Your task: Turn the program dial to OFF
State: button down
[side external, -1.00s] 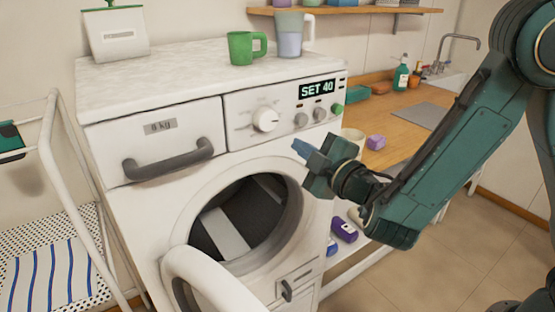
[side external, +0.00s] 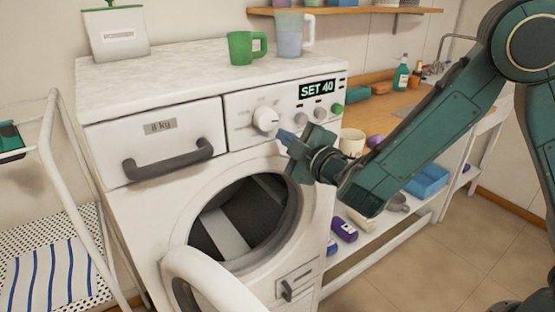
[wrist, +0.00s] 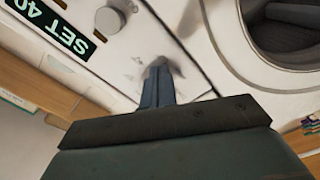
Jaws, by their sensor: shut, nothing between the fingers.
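The white round program dial (side external: 265,118) sits on the washing machine's front panel, left of the small grey buttons. The display (side external: 317,89) above the buttons reads SET 40, and it also shows at an angle in the wrist view (wrist: 62,38). My gripper (side external: 284,136) is shut and empty, its blue fingertips just below and to the right of the dial. I cannot tell whether they touch the panel. In the wrist view the shut fingers (wrist: 157,88) point at the white panel. The dial is not clearly visible there and may be hidden behind my gripper.
The washer's door (side external: 195,270) stands open below. The drawer handle (side external: 168,160) sticks out at left. A drying rack stands at far left.

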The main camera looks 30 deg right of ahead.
jog(key=shift+w, duration=0.7)
jog(key=shift+a+r, duration=0.15)
jog(key=shift+r, duration=0.15)
dwell(0.5)
jog(key=shift+d+r, duration=0.5)
jog(key=shift+r, duration=0.8)
dwell(0.9)
jog(key=shift+d, duration=0.3)
jog(key=shift+d+f, duration=0.1)
jog(key=shift+d, duration=0.15)
jog(key=shift+s, duration=0.1)
jog(key=s, duration=0.5)
jog(key=shift+s+d, duration=0.1)
jog(key=shift+s, duration=0.3)
